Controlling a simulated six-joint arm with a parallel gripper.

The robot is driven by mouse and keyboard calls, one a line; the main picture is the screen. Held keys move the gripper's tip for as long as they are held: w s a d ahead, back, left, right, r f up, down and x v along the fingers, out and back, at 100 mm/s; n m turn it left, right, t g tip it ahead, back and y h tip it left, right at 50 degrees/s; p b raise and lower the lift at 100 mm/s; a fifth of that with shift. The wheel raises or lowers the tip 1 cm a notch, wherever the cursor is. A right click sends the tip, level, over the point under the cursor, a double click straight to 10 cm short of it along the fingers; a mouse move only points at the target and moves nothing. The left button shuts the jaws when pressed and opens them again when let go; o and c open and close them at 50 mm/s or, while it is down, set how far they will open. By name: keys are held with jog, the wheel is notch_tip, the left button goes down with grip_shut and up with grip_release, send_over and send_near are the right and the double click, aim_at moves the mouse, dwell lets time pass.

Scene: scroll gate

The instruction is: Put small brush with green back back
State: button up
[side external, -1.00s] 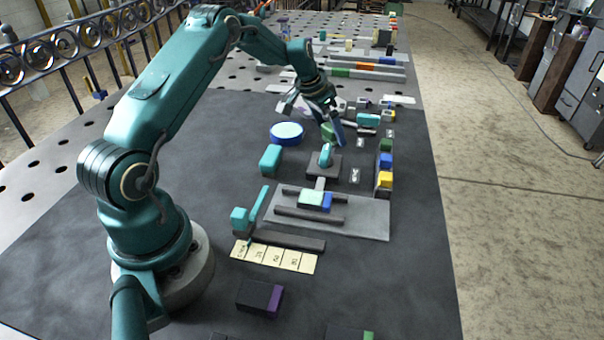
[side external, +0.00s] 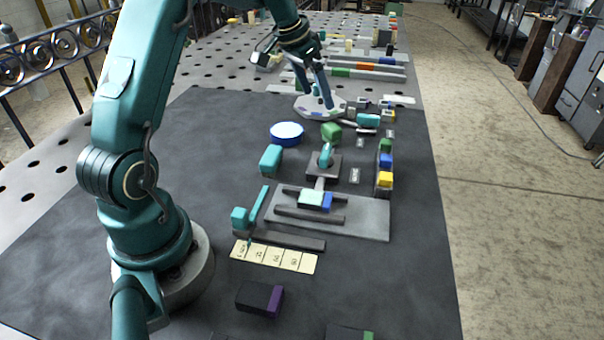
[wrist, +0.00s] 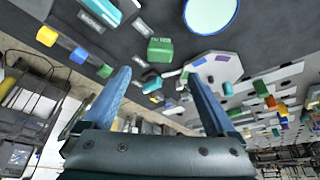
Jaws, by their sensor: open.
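A small green block-like piece (side external: 331,131), which may be the green-backed brush, lies on the dark mat. It also shows in the wrist view (wrist: 160,49), above the space between my fingers. Its bristles cannot be made out. My gripper (side external: 319,102) is open and empty, pointing down over or near a grey many-sided plate (side external: 302,112), beyond the green piece and apart from it. The blue fingers (wrist: 158,76) are spread in the wrist view. Another green block (side external: 385,145) stands at the far end of a row on the right, with blue (side external: 386,160) and yellow (side external: 385,180) blocks.
The mat's left side is clear.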

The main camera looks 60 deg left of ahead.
jog(key=s+d+r, duration=0.3)
jog(key=s+d, duration=0.1)
jog(key=d, duration=0.2)
jog(key=s+d+r, duration=0.4)
jog(key=s+d, duration=0.1)
jog(key=d, duration=0.2)
jog(key=s+d+f, duration=0.1)
jog(key=s+d, duration=0.2)
jog(key=s, duration=0.4)
jog(key=s+d+f+t, duration=0.1)
jog(key=s+d+f, duration=0.1)
jog(key=s+d, duration=0.2)
jog(key=shift+s, duration=1.35)
jog(key=shift+f, duration=0.1)
